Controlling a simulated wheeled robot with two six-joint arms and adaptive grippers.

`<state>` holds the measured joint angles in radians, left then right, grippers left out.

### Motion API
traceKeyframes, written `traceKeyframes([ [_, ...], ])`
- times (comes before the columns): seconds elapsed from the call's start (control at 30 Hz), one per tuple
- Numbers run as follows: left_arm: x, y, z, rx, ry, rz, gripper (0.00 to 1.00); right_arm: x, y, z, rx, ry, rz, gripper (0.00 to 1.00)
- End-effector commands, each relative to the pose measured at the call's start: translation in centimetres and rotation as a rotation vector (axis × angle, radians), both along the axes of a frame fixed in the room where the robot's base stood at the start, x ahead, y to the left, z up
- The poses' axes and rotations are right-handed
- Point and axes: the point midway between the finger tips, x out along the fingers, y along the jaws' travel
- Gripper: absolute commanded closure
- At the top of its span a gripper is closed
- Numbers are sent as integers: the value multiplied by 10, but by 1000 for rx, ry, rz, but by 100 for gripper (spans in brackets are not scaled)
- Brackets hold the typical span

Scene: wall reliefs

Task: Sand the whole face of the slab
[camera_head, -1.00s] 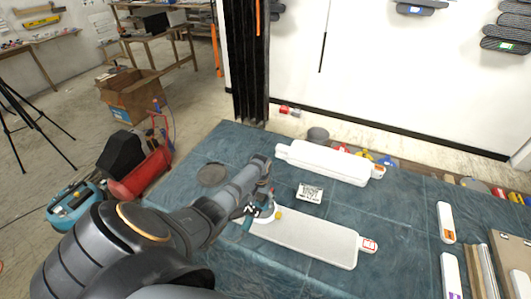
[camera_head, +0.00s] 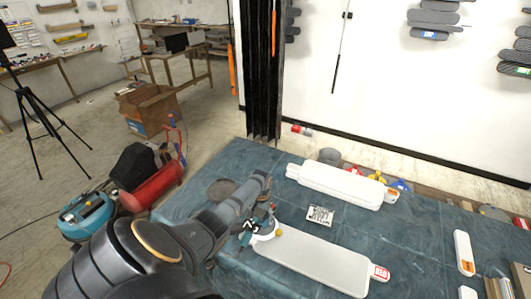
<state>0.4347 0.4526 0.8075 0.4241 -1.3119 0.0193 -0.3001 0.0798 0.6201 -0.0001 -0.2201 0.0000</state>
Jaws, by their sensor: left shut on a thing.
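A pale grey slab (camera_head: 318,263) lies flat on the blue-covered table, with a red-and-white tag (camera_head: 380,273) at its right end. A second, whiter slab (camera_head: 338,186) lies behind it, with an orange-marked tag (camera_head: 391,196). My arm hides part of that end. My right gripper is not in view.
A printed white card (camera_head: 320,215) lies between the slabs. A dark round disc (camera_head: 222,190) lies left of my arm. A grey cup (camera_head: 329,156) stands at the back. More pale pieces (camera_head: 464,252) lie at the right. A red tank (camera_head: 150,187) stands on the floor at left.

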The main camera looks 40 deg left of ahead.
Motion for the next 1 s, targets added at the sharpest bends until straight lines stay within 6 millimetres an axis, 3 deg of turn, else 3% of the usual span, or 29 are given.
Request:
traceKeyframes([
  [0.43,2,4,7,3,-6,-1,76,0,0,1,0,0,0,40],
  [1.0,2,4,56,3,-8,-1,76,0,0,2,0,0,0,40],
])
